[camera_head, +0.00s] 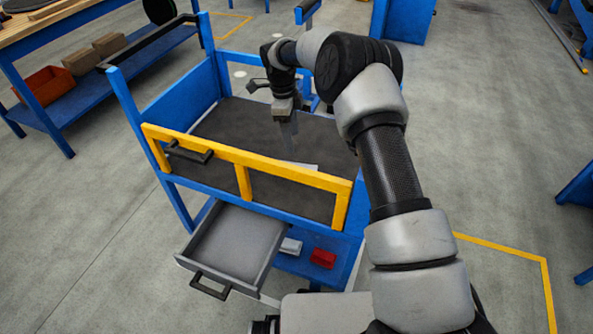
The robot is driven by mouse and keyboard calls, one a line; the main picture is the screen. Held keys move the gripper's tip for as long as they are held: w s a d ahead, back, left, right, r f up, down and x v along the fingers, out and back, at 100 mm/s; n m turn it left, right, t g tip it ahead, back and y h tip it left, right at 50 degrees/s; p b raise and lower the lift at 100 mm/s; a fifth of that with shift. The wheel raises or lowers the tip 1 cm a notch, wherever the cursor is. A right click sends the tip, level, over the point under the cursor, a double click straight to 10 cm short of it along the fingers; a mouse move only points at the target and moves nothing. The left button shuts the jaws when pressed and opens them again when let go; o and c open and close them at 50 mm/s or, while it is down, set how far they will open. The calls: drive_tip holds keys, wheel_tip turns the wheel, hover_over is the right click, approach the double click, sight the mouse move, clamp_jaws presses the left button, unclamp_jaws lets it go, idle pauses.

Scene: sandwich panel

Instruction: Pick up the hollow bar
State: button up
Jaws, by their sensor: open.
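My gripper (290,143) points down over the dark top of the blue cart (235,125), behind the yellow front rail. Its jaws are open, though the gap between the fingers is too small to make out here. A thin pale piece (306,167) shows on the dark top just below and to the right of the fingertips, partly hidden by the rail. It may be the hollow bar, but I cannot tell its shape. Whether the fingers touch it is not clear.
The yellow rail (245,160) runs along the cart's front. An open grey drawer (230,245) sticks out below. A red bin (323,258) and a pale block (291,246) lie on the lower shelf.

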sight(295, 163)
drive_tip(key=f, duration=0.4)
drive_tip(key=f+b, duration=0.1)
drive_tip(key=f, duration=0.3)
drive_tip(key=d+f+b, duration=0.1)
drive_tip(key=f, duration=0.3)
drive_tip(key=shift+s, duration=0.2)
drive_tip(key=c, duration=1.3)
